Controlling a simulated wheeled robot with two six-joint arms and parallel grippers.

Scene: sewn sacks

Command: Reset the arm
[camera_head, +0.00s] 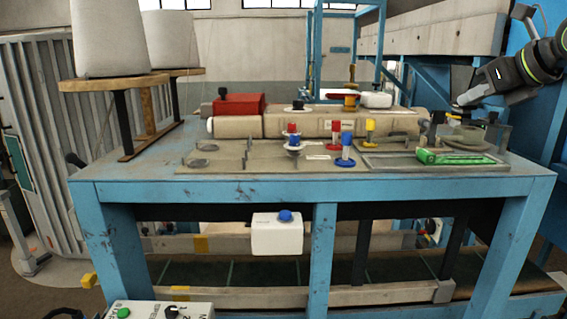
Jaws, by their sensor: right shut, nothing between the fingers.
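My right arm comes in from the upper right, dark grey with a yellow-green ring. Its gripper (461,104) is shut and empty, above the right end of the blue workbench (200,189). It is small and dark here, close above a round plate-like part (466,137) and a clear upright panel. I cannot tell whether it touches anything. My left gripper is not in view. No sack shows clearly in the view.
The bench carries a red box (239,104), red and blue knobbed parts (346,146), a yellow part (370,129) and a green box (455,157). Large pale cones (108,38) stand on wooden discs at the left. A white box (277,235) hangs on the bench front.

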